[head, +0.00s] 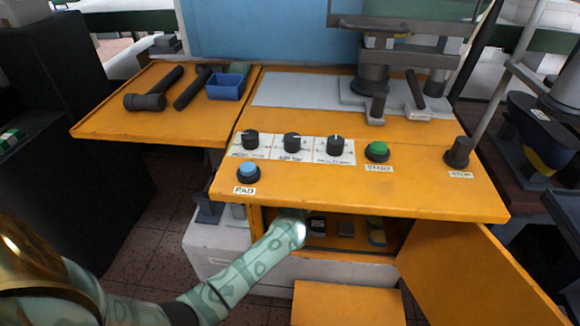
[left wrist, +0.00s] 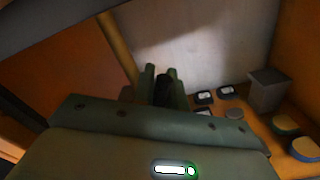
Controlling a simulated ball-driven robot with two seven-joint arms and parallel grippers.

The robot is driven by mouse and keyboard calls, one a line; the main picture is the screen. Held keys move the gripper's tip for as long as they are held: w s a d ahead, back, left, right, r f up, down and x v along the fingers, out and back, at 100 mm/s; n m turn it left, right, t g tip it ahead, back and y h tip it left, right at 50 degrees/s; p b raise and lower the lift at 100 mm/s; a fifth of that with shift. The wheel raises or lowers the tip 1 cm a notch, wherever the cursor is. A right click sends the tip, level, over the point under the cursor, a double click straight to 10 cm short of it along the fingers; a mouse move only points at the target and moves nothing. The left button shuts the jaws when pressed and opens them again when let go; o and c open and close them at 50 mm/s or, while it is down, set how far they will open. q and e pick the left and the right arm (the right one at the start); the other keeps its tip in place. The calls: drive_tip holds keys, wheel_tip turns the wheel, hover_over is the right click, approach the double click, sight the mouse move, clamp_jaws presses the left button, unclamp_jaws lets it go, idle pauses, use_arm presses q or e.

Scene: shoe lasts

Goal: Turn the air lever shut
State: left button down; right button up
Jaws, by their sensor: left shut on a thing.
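In the head view my left arm reaches into the open compartment under the orange bench, and the bench top hides its gripper. In the left wrist view my left gripper (left wrist: 162,84) is shut on a dark upright piece, the air lever (left wrist: 163,92), which sits between its two fingers. The gripper body hides most of the lever and its base, so its turn angle cannot be told. My right gripper is in neither view.
The bench top (head: 400,185) overhangs the compartment, and its orange door (head: 470,270) hangs open at the right. Inside, a grey block (left wrist: 267,90) and several small round and square items stand right of my gripper. The compartment's pale back wall (left wrist: 205,45) is close behind.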

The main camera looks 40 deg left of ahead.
use_arm(q)
drive_tip(key=w+d+f+m, duration=0.1)
drive_tip(key=d+f+m, duration=0.2)
drive_tip(key=m, duration=0.9)
drive_tip(key=shift+w+f+p, duration=0.35)
drive_tip(key=shift+f, duration=1.15)
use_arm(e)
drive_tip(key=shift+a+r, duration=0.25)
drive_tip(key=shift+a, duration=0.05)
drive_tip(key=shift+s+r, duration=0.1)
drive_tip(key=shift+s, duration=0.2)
